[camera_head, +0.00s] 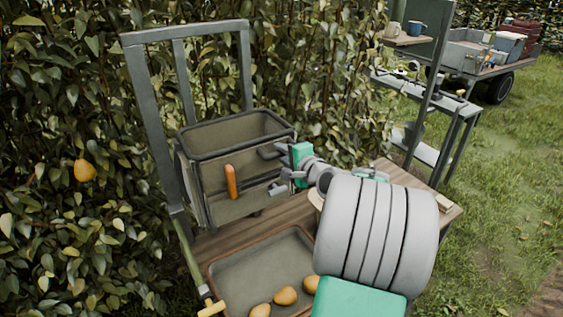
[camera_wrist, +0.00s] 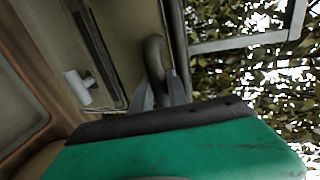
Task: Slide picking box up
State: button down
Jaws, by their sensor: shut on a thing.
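The picking box (camera_head: 225,195) is an olive-grey open-topped box with a dark rim, seated against an upright grey frame (camera_head: 160,120). The wrist view shows the two grey fingertips (camera_wrist: 161,93) closed on either side of the handle. The box interior looks empty from the visible part.
A shallow tray (camera_head: 240,268) with several yellow pears lies on the wooden bench below. A grey knob (camera_head: 277,190) is beneath my gripper. Dense leaves stand behind and left, with a pear (camera_head: 85,170) hanging there. A metal stand (camera_head: 450,110) and a cart (camera_head: 480,55) are farther right.

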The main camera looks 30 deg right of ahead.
notch_tip(320, 180, up, 5)
jog(key=shift+p, duration=0.85)
jog(key=shift+w, duration=0.1)
jog(key=c, duration=1.4)
grip_release()
jog(key=shift+o, duration=0.5)
jog(key=shift+f, duration=0.15)
jog(key=shift+s, duration=0.25)
jog(key=b+v, duration=0.1)
jog(key=v, duration=0.6)
jog(key=shift+s+b, duration=0.25)
jog(key=shift+b, duration=0.15)
